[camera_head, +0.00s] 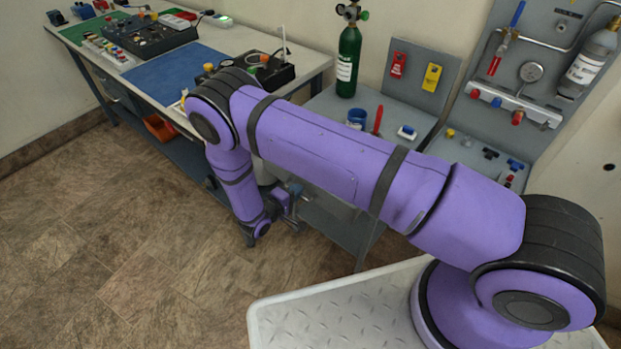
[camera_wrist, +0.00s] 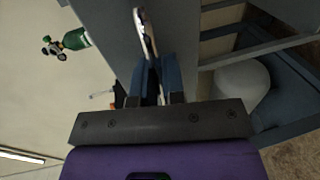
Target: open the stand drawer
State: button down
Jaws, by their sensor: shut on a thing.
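The grey stand (camera_head: 322,104) is at the centre, with my arm crossing in front of it. Its drawer front is mostly hidden by my arm in the head view. In the wrist view a grey panel of the stand (camera_wrist: 106,28) fills the upper middle, with a silver bar handle (camera_wrist: 146,30) in front of it. My gripper (camera_wrist: 157,68) is shut on this handle, with the bar running between the blue-grey fingers. In the head view my gripper (camera_head: 292,204) is low at the stand's front. I cannot tell how far the drawer is out.
A green cylinder (camera_head: 349,62) stands on the stand, near a blue cup (camera_head: 357,118) and a red-handled tool (camera_head: 378,120). A workbench (camera_head: 312,63) with devices adjoins at left. In the wrist view, a white round object (camera_wrist: 241,88) sits in the lower frame. The floor at left is clear.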

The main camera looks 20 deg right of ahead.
jog(key=f+v, duration=0.2)
jog(key=v, duration=0.9)
jog(key=shift+s+a, duration=0.35)
jog(key=shift+a, duration=0.1)
jog(key=shift+f, duration=0.15)
jog(key=c, duration=1.2)
grip_release()
jog(key=v, duration=1)
jog(key=shift+s+a, duration=0.2)
jog(key=shift+a, duration=0.15)
